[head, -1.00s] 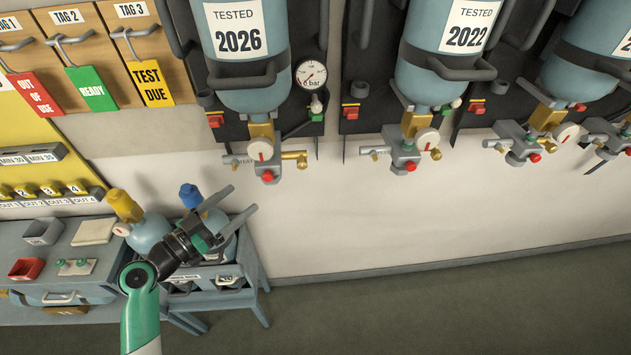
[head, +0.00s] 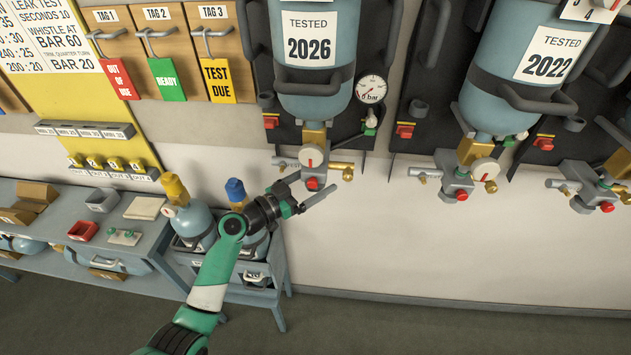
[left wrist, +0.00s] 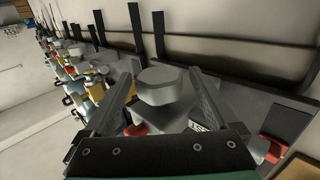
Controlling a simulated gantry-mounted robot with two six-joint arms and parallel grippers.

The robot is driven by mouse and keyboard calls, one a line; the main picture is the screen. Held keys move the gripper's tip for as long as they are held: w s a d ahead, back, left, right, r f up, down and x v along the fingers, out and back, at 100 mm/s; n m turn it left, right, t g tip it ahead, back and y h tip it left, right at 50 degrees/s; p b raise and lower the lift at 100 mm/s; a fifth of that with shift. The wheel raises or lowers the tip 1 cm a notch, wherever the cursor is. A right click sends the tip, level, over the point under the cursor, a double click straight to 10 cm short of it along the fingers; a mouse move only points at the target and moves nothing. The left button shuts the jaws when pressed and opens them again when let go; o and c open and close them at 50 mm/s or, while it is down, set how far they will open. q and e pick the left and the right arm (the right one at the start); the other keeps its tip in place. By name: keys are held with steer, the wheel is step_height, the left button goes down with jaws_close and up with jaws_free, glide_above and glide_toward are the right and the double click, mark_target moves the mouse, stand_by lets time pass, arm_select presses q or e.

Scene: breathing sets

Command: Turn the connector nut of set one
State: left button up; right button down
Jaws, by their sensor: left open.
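The nearest hanging set has a blue cylinder (head: 312,95) labelled 2026, with a brass neck, a round white dial, a red knob and a grey valve block (head: 318,172) below. No set number is legible on it. My left gripper (head: 314,184) is open just below and in front of this block in the head view. In the left wrist view a grey faceted nut (left wrist: 160,87) lies between the two spread fingers, with visible gaps on both sides. It sits in front of a grey block with a partly hidden label. My right gripper is not in view.
More hanging sets, one with a cylinder (head: 525,75) labelled 2022, stand to the right. A blue bench (head: 150,250) with trays and two small cylinders is below left. Tag boards and a yellow panel (head: 85,115) are at upper left. Bare wall lies below the sets.

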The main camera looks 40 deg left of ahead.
arm_select(q)
steer(key=shift+c, duration=0.3)
steer(key=c, duration=1.3)
steer(key=shift+r+n+y+p, duration=0.15)
steer(key=shift+n+y+p, duration=0.15)
steer(key=shift+y+p, duration=0.3)
steer(key=n+y+p, duration=0.3)
steer(key=y+p, duration=0.1)
steer(key=p, duration=0.3)
steer(key=n+g+y+p, duration=0.1)
steer(key=n+y+p, duration=0.1)
steer(key=y+p, duration=0.2)
steer(key=shift+r+n+y+p, duration=0.2)
steer(key=shift+n+y+p, duration=0.15)
steer(key=shift+p, duration=1.35)
steer(key=shift+f+n+g+y+p, duration=0.15)
steer(key=shift+n+g+y+p, duration=0.4)
steer(key=shift+y, duration=0.3)
steer(key=shift+w+d+f+n+g+y, duration=0.1)
steer(key=shift+f+n+g+y, duration=0.05)
steer(key=shift+n+g+y, duration=0.3)
steer(key=n+g+y+b, duration=0.1)
steer(key=n+y+b, duration=0.1)
steer(key=y+b, duration=0.1)
steer(key=shift+f+g, duration=0.25)
steer(key=shift+g, duration=0.15)
steer(key=shift+r+n+g+y+b, duration=0.15)
steer(key=shift+n+g+y+b, duration=0.6)
steer(key=shift+n+g+b, duration=0.25)
